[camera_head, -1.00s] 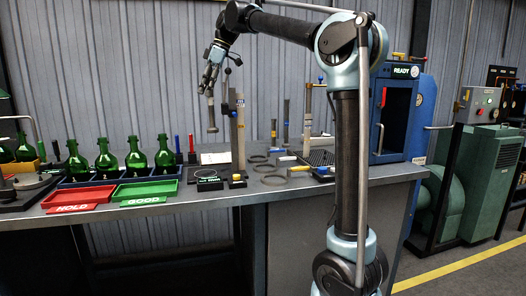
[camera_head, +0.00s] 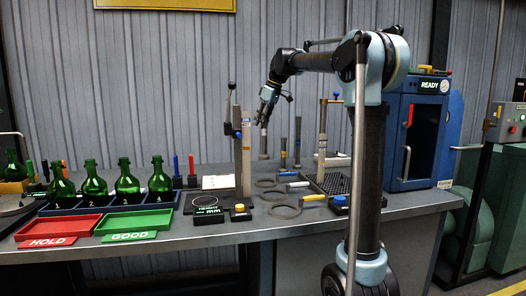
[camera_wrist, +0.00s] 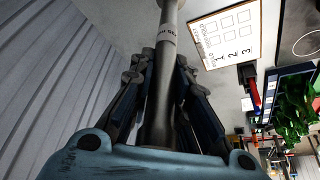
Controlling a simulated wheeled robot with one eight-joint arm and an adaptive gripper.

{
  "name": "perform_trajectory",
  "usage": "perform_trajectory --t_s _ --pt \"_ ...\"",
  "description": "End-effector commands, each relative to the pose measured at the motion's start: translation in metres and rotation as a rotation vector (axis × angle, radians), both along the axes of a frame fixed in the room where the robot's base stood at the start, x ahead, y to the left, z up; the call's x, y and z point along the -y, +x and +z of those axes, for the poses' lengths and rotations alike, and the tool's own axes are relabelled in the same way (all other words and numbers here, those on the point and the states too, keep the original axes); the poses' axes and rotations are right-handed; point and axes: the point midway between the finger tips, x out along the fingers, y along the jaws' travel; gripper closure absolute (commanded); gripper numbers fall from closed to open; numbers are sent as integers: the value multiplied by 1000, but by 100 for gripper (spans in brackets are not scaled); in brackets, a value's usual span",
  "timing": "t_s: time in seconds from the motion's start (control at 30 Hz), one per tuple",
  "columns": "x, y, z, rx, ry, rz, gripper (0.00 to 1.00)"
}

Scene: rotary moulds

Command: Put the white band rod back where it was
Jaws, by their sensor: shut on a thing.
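My gripper (camera_head: 267,98) is shut on a long grey rod, which shows below the fingers in the head view (camera_head: 264,140). The rod hangs about upright, its lower end near the back of the bench; I cannot tell whether it touches. In the wrist view the rod (camera_wrist: 155,110) runs between the fingers, with a pale lettered band (camera_wrist: 167,36) around it. The foot of the held rod is too small to make out.
A tall gauge column (camera_head: 243,150) stands just left of my gripper. Several rings (camera_head: 285,211) lie on the bench front. Red (camera_head: 58,226) and green (camera_head: 134,222) trays lie left.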

Motion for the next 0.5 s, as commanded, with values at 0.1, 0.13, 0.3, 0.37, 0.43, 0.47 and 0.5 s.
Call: perform_trajectory --t_s 0.1,0.13,0.3,0.37,0.43,0.47,0.5 --pt "4 1 -17 0 0 -4 100" --pt "4 1 -20 0 0 -5 100" --pt "6 2 -30 0 0 -7 100" --pt "6 2 -34 0 0 -7 100" --pt "6 2 -43 0 0 -8 100" --pt "6 2 -47 0 0 -8 100" --pt "6 2 -52 0 0 -8 100"
